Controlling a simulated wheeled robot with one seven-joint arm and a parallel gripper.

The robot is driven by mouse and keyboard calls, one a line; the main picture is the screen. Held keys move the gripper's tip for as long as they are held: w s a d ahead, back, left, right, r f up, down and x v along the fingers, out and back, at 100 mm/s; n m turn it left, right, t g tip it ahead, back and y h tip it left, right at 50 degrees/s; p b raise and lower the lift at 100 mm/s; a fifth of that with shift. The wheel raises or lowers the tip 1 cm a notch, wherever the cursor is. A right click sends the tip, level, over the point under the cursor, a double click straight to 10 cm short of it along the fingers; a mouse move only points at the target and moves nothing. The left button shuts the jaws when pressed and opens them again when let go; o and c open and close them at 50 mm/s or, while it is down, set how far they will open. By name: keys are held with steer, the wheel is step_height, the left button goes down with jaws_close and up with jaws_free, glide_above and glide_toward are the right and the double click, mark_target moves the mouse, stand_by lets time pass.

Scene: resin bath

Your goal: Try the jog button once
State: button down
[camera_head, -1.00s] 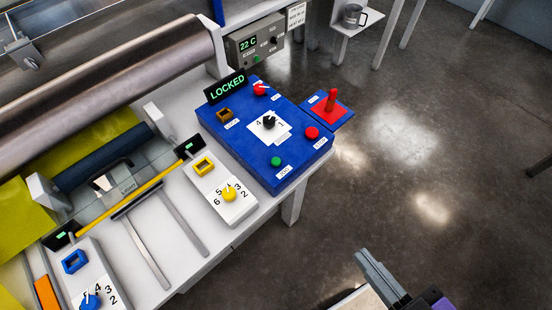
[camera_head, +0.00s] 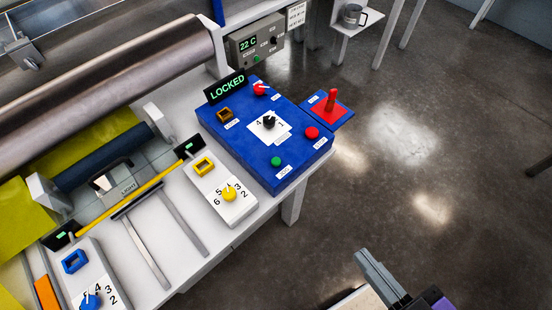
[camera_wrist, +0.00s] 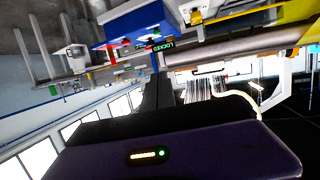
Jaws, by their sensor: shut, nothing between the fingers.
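The blue control box (camera_head: 240,130) stands on the white bench and carries a green button (camera_head: 276,161) near its front corner. A red button (camera_head: 312,132) sits on its right side. Both have small white labels too blurred to read, so I cannot tell which is the jog button. My gripper (camera_head: 364,258) is shut and empty, low at the right over the floor, well apart from the box.
A red lever (camera_head: 331,98) stands on a blue plate at the box's right. A black selector (camera_head: 268,122), a red knob (camera_head: 260,89) and a brown square guard (camera_head: 224,114) share the box top. A white unit with a yellow knob (camera_head: 228,193) lies left. Floor at right is clear.

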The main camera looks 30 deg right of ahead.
steer(key=w+d+r+n+p, duration=0.1)
steer(key=w+d+r+p, duration=0.1)
steer(key=w, duration=0.8)
steer(key=w+d+r+n+h+p, duration=0.1)
steer(key=w+d+r, duration=0.1)
steer(key=w, duration=0.9)
steer(key=w+d+r+p, duration=0.2)
steer(key=w, duration=0.8)
steer(key=n+g+y, duration=0.5)
steer(key=n+g, duration=0.2)
steer(key=n, duration=0.5)
glide_above(279, 163)
step_height(279, 163, down, 7)
steer(key=shift+f, duration=0.1)
step_height(279, 163, down, 8)
steer(key=b, duration=0.7)
steer(key=shift+f, duration=0.25)
